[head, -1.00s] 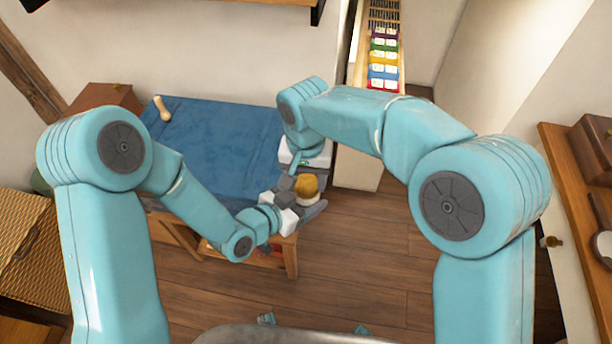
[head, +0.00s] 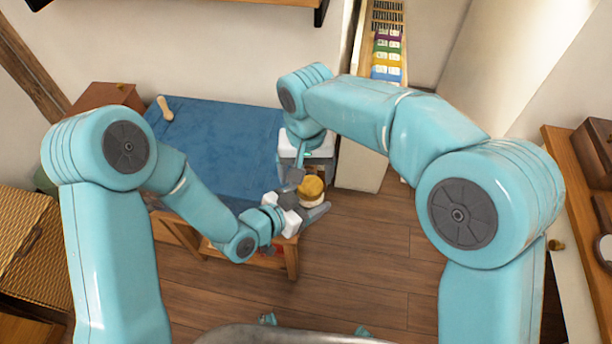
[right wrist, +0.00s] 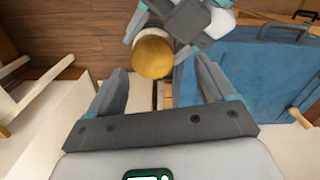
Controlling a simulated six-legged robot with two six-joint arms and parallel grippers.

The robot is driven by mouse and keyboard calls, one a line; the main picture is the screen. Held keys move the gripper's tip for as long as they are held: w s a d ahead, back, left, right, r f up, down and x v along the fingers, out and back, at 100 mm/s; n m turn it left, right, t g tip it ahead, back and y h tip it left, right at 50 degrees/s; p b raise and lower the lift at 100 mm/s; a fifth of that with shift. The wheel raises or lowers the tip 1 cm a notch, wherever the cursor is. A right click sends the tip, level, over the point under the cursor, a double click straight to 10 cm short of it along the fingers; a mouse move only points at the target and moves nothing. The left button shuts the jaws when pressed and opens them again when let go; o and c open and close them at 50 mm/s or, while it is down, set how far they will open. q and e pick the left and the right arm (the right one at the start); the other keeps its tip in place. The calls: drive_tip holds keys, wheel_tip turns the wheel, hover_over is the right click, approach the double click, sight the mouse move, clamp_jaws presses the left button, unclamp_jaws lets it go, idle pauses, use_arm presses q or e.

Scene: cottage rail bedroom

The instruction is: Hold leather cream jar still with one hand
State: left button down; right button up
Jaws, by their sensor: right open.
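The leather cream jar (head: 311,190), a small pale jar with a golden-yellow lid, is at the near right corner of the blue-topped table. My left gripper (head: 303,196) has its grey fingers on either side of the jar and appears shut on it. My right gripper (head: 304,166) is just behind the jar, open and empty. In the right wrist view the jar's lid (right wrist: 152,56) is ahead of the open right fingers (right wrist: 160,72), and my left gripper (right wrist: 183,24) is beside it. The jar's lower part is mostly hidden.
The table's blue cover (head: 215,140) is mostly clear, with a small wooden tool (head: 163,108) at its back left. A wicker chest (head: 28,250) is at the left and a wooden-topped cabinet (head: 580,190) at the right. Open wooden floor (head: 365,270) lies in front.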

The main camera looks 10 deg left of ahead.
sight(310, 186)
wheel_tip(310, 186, up, 2)
drive_tip(key=shift+c, duration=0.5)
drive_tip(key=r+m, duration=0.1)
drive_tip(key=m, duration=0.1)
drive_tip(key=shift+d+r+m, duration=0.1)
drive_tip(key=shift+d+m, duration=0.05)
drive_tip(key=shift+m, duration=0.15)
drive_tip(key=m, duration=0.1)
drive_tip(key=r+m, duration=0.1)
drive_tip(key=m, duration=0.1)
drive_tip(key=shift+s+d+r+m, duration=0.1)
drive_tip(key=shift+d+r+m, duration=0.2)
drive_tip(key=shift+m, duration=0.1)
drive_tip(key=shift+f, duration=0.25)
wheel_tip(310, 186, down, 7)
drive_tip(key=shift+f, duration=0.2)
